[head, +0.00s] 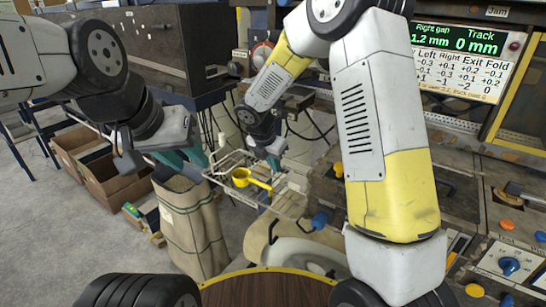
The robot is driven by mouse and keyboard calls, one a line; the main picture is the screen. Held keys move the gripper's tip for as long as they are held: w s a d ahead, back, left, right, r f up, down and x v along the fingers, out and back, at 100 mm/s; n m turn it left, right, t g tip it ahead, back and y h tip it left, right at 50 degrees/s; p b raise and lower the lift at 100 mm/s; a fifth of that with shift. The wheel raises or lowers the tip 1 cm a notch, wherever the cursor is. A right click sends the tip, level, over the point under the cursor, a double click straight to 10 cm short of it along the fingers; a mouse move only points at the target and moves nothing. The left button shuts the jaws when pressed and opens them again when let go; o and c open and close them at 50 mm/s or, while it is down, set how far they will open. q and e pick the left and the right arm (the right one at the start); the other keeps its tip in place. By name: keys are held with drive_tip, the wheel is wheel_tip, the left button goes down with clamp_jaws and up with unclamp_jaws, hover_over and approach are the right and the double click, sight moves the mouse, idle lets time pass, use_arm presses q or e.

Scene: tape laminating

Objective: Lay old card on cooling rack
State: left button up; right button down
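A metal wire rack (290,204) is in the middle of the head view, beyond my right forearm. I take it for the cooling rack. A yellow scoop-like item (246,178) lies at its left part. My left gripper (187,158) points down to the left of the rack, with its teal fingers apart and nothing visible between them. My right gripper (273,162) is over the back part of the rack. Its teal fingertips are small and partly hidden, so its opening is unclear. I cannot make out the old card.
A tan sack (190,225) stands below my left gripper. Open cardboard boxes (110,177) stand on the floor to the left. A machine with a display (457,42), a label panel (458,75) and knobs (509,266) fills the right. A round wooden top (265,289) is in front.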

drive_tip(key=shift+f, duration=0.15)
drive_tip(key=c, duration=1.6)
unclamp_jaws()
drive_tip(key=shift+c, duration=0.2)
drive_tip(key=v, duration=1.2)
drive_tip(key=s+d+r+m+y, duration=0.1)
drive_tip(key=s+d+r+m, duration=0.2)
drive_tip(key=s+m, duration=0.4)
drive_tip(key=s+d+r+m+t+y, duration=0.1)
drive_tip(key=s+d+r+m+y, duration=0.1)
drive_tip(key=s+d+m, duration=0.4)
drive_tip(key=s+d+r+m+t+y, duration=0.1)
drive_tip(key=s+d+r+m, duration=0.3)
drive_tip(key=s+m, duration=0.5)
drive_tip(key=shift+s+d+r+m+y, duration=0.25)
drive_tip(key=shift+s+d+m+y, duration=0.25)
drive_tip(key=shift+m, duration=2.6)
drive_tip(key=shift+w, duration=0.1)
